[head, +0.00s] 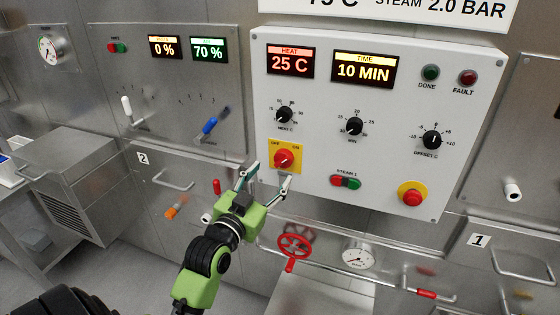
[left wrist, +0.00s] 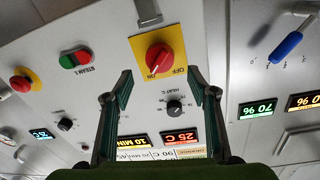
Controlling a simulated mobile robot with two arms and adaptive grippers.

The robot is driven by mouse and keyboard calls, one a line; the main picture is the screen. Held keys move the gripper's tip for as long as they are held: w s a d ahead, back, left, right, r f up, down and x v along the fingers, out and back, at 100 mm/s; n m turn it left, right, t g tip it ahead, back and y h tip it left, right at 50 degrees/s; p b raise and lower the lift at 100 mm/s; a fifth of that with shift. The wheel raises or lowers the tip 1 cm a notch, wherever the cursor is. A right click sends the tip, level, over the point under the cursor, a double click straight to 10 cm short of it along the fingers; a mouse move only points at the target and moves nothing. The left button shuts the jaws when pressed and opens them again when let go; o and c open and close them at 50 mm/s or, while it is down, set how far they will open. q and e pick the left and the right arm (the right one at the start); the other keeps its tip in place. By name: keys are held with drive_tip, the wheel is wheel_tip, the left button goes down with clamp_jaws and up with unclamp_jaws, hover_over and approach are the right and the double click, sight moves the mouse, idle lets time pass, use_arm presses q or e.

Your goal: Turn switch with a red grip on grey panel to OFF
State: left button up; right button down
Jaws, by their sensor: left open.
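The switch with a red grip (head: 284,159) sits on a yellow plate marked OFF at left and ON at right, on the light grey panel (head: 385,100). Its grip looks slanted toward ON. In the left wrist view the same red switch (left wrist: 159,58) appears upside down, just beyond the fingertips. My left gripper (head: 269,178) is open and empty, just below and in front of the switch, its fingers spread to either side. Its two fingers also show in the left wrist view (left wrist: 160,76), apart from the grip. My right gripper is not in view.
The HEAT C knob (head: 285,114) is above the switch. The STEAM 1 buttons (head: 346,182) and a red emergency button (head: 411,194) are to the right. A red valve wheel (head: 294,246) is below. A blue lever (head: 208,128) is on the steel panel at left.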

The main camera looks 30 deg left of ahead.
sight(280, 163)
use_arm(q)
drive_tip(key=w, duration=0.4)
drive_tip(key=w+a+p, duration=0.1)
drive_tip(key=w, duration=0.1)
drive_tip(key=shift+w+a, duration=0.1)
drive_tip(key=shift+w, duration=0.25)
drive_tip(key=c, duration=1.1)
